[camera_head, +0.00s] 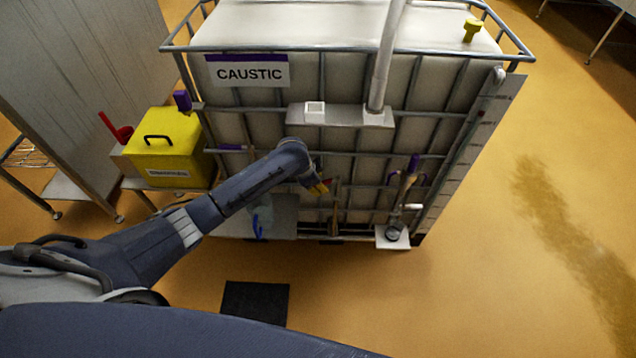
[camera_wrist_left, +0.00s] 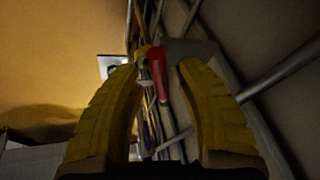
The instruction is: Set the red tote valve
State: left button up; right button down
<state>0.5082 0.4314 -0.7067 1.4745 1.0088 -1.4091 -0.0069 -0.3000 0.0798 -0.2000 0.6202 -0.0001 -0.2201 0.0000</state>
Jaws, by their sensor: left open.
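The caustic tote (camera_head: 350,75) is a white tank in a grey metal cage. The red valve handle (camera_wrist_left: 158,72) shows in the left wrist view, between and beyond the yellow fingertips of my left gripper (camera_wrist_left: 160,64). My left gripper is open. I cannot tell whether either finger touches the handle. In the head view my left gripper (camera_head: 320,187) is at the tote's front, low down, mostly hidden behind my own wrist. The valve body there is largely hidden too. My right gripper is in neither view.
A yellow box (camera_head: 168,158) with a black handle stands left of the tote, with a red scoop (camera_head: 117,131) behind it. A pipe fitting with a purple handle (camera_head: 412,166) stands right of my gripper. Cage bars are close. The floor at right is clear.

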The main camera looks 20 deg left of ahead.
pick_arm(q)
grip_shut()
dwell(0.3)
jog(key=shift+a, duration=0.15)
